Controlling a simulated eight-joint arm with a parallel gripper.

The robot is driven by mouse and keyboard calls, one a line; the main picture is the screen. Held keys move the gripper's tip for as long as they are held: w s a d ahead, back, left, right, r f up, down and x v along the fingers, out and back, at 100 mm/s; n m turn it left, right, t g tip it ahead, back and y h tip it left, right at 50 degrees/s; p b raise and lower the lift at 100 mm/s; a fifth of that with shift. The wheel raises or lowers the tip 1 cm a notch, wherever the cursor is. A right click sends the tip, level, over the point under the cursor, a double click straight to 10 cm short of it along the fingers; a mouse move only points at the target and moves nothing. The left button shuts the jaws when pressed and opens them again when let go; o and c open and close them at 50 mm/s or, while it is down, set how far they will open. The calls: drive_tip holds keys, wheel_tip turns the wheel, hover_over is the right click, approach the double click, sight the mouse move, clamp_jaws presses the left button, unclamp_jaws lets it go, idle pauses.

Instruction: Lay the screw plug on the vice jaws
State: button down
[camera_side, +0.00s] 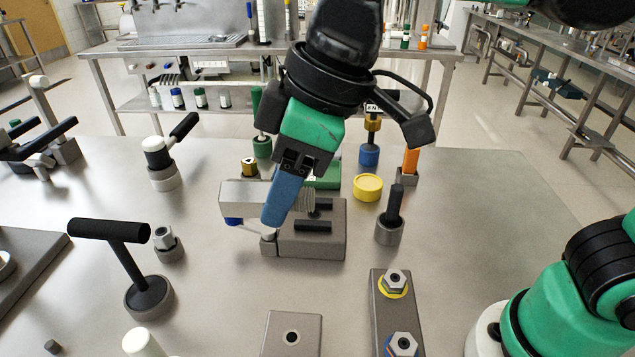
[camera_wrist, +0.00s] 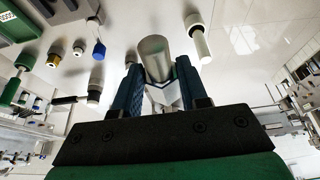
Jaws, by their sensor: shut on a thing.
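The wrist view shows the plug's round silver body (camera_wrist: 155,52) between the two blue fingers (camera_wrist: 157,85). The vice (camera_side: 312,241) is a grey block with black jaw pads on top. The plug is over the left and back part of the vice. My fingers hide part of both, and I cannot tell whether the plug touches the jaws.
A yellow round cap (camera_side: 367,187) and a black peg in a grey holder (camera_side: 389,228) stand right of the vice. A black T-handle (camera_side: 128,250) stands at the left. A plate with hex nuts (camera_side: 378,300) lies in front. The table's right side is fairly clear.

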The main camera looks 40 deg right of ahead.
drive_tip(key=w+d+f, duration=0.6)
drive_tip(key=w+d, duration=0.1)
drive_tip(key=w, duration=0.1)
hover_over(323, 215)
drive_tip(key=s, duration=0.1)
drive_tip(key=f, duration=0.3)
drive_tip(key=d+f, duration=0.1)
drive_tip(key=f, duration=0.1)
drive_tip(key=shift+f, duration=2.05)
drive_tip(key=shift+f, duration=0.95)
drive_tip(key=shift+c, duration=1.9)
unclamp_jaws()
drive_tip(key=shift+r, duration=0.1)
